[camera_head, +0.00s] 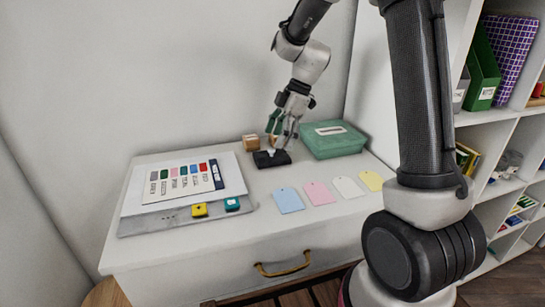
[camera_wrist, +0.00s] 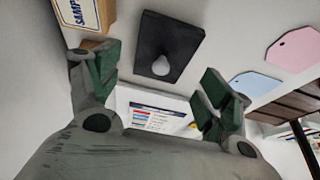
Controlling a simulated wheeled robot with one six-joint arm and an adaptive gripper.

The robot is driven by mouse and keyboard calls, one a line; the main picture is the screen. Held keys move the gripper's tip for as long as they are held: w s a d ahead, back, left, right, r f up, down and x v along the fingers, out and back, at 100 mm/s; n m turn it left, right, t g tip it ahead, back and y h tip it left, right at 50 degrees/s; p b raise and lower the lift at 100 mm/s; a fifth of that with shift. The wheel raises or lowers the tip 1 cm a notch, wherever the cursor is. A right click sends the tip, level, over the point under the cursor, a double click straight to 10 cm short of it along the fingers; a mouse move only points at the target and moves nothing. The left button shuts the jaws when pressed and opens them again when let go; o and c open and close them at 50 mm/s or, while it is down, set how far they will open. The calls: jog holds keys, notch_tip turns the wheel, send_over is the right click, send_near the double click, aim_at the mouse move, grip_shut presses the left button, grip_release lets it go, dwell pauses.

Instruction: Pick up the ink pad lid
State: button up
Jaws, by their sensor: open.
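The ink pad lid, a dark square piece (camera_head: 272,159), lies on the white cabinet top toward the back. In the wrist view the dark square (camera_wrist: 168,38) shows a pale rounded knob on it; I cannot tell lid from pad beneath. My gripper (camera_head: 281,130) is above it in the head view, pointing down, and partly covers its back edge. In the wrist view the green-padded fingers of my gripper (camera_wrist: 158,80) are spread apart, with the dark square beyond the tips and nothing held between them.
A wooden block (camera_head: 251,142) stands close on the left; its lettered face (camera_wrist: 82,14) shows in the wrist view. A green box (camera_head: 333,143) stands close on the right. Blue (camera_head: 289,200), pink, white and yellow tags lie in front. A colour chart (camera_head: 180,181) lies left.

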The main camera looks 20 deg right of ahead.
aim_at(274, 150)
jog(key=x, duration=0.5)
jog(key=shift+s+d+f, duration=0.15)
jog(key=shift+d, duration=0.1)
jog(key=c, duration=0.6)
jog(key=shift+c, duration=0.2)
